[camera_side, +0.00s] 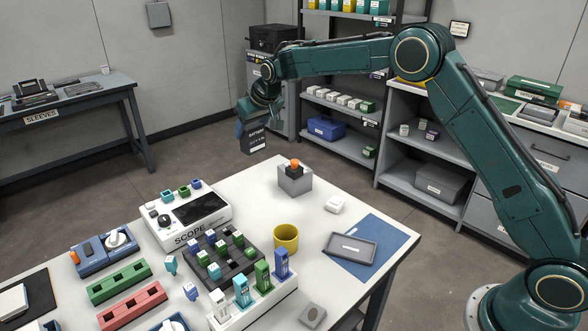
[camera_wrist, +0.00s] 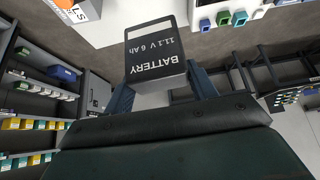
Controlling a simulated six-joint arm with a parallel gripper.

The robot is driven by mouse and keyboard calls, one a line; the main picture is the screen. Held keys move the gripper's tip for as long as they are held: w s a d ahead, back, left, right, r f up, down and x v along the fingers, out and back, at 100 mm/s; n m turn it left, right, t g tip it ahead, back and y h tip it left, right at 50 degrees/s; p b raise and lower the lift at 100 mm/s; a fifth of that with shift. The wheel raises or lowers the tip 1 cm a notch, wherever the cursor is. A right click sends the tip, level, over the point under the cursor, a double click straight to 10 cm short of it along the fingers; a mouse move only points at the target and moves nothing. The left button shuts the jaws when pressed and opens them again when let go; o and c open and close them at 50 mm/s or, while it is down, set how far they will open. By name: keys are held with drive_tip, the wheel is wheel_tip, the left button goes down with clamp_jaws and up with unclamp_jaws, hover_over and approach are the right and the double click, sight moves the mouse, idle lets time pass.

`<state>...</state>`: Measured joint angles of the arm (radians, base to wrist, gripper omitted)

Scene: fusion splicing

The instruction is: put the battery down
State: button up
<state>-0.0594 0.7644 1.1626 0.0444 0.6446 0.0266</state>
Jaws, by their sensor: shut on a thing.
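My gripper (camera_side: 243,128) is shut on the battery (camera_side: 254,139), a dark grey box with white lettering. In the side view it holds the battery in the air, seen against the floor past the table's far edge. In the wrist view the battery (camera_wrist: 157,52) sits between the two blue fingers of my gripper (camera_wrist: 160,82), with its label "BATTERY 11.1 V 6 Ah" upside down. The white worktable (camera_side: 255,198) is below and nearer the side camera.
A grey block (camera_side: 295,183) with an orange top stands near the table's far corner. A white device marked SCOPE (camera_side: 165,216), a yellow cup (camera_side: 286,239), a small white block (camera_side: 334,204) and a grey tray (camera_side: 368,248) on a blue mat (camera_side: 390,238) occupy the table. Bare surface lies between them.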

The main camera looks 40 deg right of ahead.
drive_tip(key=shift+s+d, duration=2.55)
drive_tip(key=shift+s, duration=3.7)
wheel_tip(320, 180, down, 16)
drive_tip(key=shift+r, duration=0.2)
drive_tip(key=shift+f, duration=2.1)
drive_tip(key=shift+f, duration=0.15)
drive_tip(key=o, duration=1.2)
